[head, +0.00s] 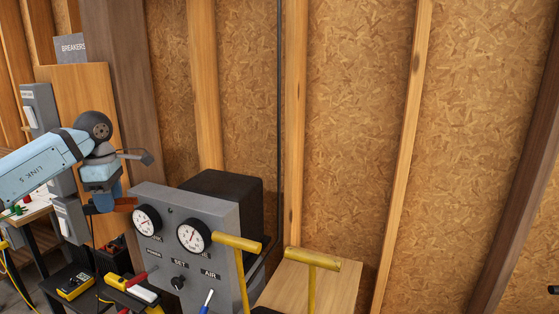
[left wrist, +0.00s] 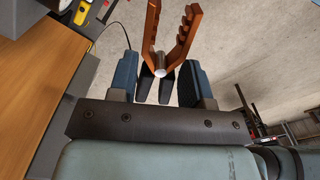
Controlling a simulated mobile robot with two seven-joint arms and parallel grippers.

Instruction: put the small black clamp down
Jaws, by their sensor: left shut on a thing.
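My left gripper (head: 102,188) is in the left part of the head view, up in the air left of the grey gauge panel. It is shut on the small clamp, whose red-brown jaws (head: 114,204) show below the fingers. In the left wrist view the clamp (left wrist: 151,45) sits between the blue finger pads of the left gripper (left wrist: 157,80). Its two toothed red-brown jaws point away from the gripper and spread apart, with a pale pivot and short black ends between the pads. My right gripper is not in view.
The grey panel with two gauges (head: 193,236) stands close right of the gripper. Below are a black bin (head: 112,257) and a yellow multimeter (head: 76,286). Yellow T-handles (head: 312,259) rise by a wooden surface (head: 335,285). A white bench top (head: 30,208) lies at far left.

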